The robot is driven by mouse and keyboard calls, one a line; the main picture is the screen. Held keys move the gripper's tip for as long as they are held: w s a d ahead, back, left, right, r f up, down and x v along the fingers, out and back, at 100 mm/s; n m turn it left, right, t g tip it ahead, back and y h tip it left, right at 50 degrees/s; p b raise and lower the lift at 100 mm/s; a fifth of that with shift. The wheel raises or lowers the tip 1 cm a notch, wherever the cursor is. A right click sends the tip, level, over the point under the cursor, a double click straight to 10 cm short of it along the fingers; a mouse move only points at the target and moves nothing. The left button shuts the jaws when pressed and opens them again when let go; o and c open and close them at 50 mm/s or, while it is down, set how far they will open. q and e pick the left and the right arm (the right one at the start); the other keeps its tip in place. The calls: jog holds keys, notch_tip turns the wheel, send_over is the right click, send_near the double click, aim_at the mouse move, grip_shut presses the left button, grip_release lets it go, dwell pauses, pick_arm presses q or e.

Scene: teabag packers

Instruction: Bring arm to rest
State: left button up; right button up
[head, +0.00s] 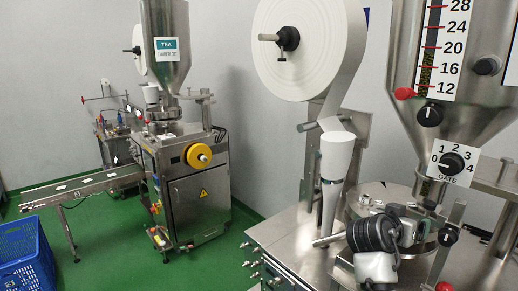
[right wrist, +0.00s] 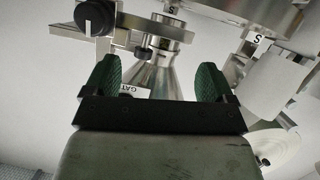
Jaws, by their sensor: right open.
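My right gripper (right wrist: 158,82) is open in the right wrist view, its two green ribbed pads wide apart with nothing held between them. The GATE label (right wrist: 135,89) and the metal hopper (right wrist: 160,75) of the near machine show behind the gap, upside down. In the head view my right arm's white and black end (head: 375,264) is at the lower right, in front of the near machine's round metal top, below the gate dial (head: 452,162). The fingertips are hard to make out there, and I cannot tell if they touch anything. My left gripper is not in view.
The near teabag machine (head: 300,236) fills the right side, with a paper roll (head: 297,40), a white paper tube (head: 334,170) and a red-knobbed lever (head: 445,287) close to my arm. A second machine (head: 198,205), conveyor (head: 85,186) and blue crate (head: 22,256) stand left on green floor.

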jog(key=s+a+f+n+g+y, duration=0.1)
jog(key=s+a+f+n+y, duration=0.2)
jog(key=s+f, duration=0.6)
jog(key=s+a+f+n+g+y, duration=0.1)
jog(key=s+a+f+n+y, duration=0.2)
jog(key=s+f, duration=0.65)
jog(key=s+a+f+n+g+y, duration=0.2)
jog(key=s+a+f+y, duration=0.15)
jog(key=s, duration=0.55)
jog(key=s+a+f+n+g+y, duration=0.2)
jog(key=s+a+f+n+y, duration=0.15)
jog(key=s, duration=0.55)
notch_tip(320, 180, down, 37)
jog(key=b, duration=1.2)
pick_arm(q)
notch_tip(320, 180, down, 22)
jog(key=b, duration=0.9)
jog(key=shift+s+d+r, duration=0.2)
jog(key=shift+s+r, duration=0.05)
pick_arm(e)
jog(key=s+d+f, duration=0.1)
jog(key=s+f, duration=0.4)
jog(key=f, duration=0.4)
jog(key=s+d+f+g, duration=0.1)
jog(key=s+f, duration=0.4)
jog(key=f, duration=0.4)
jog(key=s+d+f+g+h, duration=0.1)
jog(key=s+f, duration=0.5)
jog(key=f, duration=0.2)
jog(key=shift+f, duration=0.4)
